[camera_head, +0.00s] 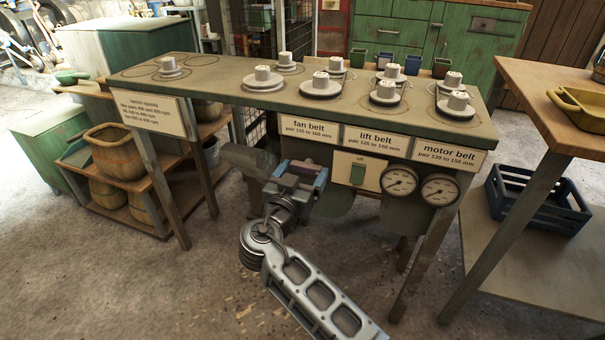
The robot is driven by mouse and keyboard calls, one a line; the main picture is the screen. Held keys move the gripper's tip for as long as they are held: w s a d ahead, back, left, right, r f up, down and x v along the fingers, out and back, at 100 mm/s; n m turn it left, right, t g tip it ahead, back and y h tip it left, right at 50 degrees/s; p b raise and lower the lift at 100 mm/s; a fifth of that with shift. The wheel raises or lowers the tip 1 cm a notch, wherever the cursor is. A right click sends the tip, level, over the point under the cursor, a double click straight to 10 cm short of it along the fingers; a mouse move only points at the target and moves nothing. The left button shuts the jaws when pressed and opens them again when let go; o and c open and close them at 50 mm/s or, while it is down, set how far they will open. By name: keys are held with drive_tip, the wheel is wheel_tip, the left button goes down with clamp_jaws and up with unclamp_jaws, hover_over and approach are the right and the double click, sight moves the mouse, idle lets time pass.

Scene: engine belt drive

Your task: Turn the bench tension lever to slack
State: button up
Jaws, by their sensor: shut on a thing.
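The bench (215,75) has a green top carrying several metal pulleys (263,80) on round plates. Dark belts lie around some of them. My gripper (303,172) is at the bench's front, below the "fan belt" label (310,129) and left of the switch panel. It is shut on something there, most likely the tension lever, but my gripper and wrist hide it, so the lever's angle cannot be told.
A "bench speeds" sign (150,113) hangs at the bench's left front. Shelves with baskets (115,150) stand at left. A wooden table (545,75) with a yellow tray (580,110) and a blue crate (540,198) below are at right. The floor in front is clear.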

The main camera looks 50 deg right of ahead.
drive_tip(key=shift+n, duration=0.4)
drive_tip(key=shift+c, duration=0.3)
drive_tip(key=n+p, duration=0.1)
drive_tip(key=n, duration=0.2)
drive_tip(key=shift+n, duration=0.4)
drive_tip(key=n+p, duration=0.2)
drive_tip(key=n, duration=0.2)
drive_tip(key=shift+r+n, duration=0.1)
drive_tip(key=shift+n, duration=0.2)
drive_tip(key=n+p, duration=0.3)
drive_tip(key=n, duration=0.2)
drive_tip(key=shift+n+p, duration=1)
drive_tip(key=shift+n, duration=0.8)
drive_tip(key=shift+a, duration=0.1)
drive_tip(key=o, duration=0.8)
drive_tip(key=shift+o, duration=0.2)
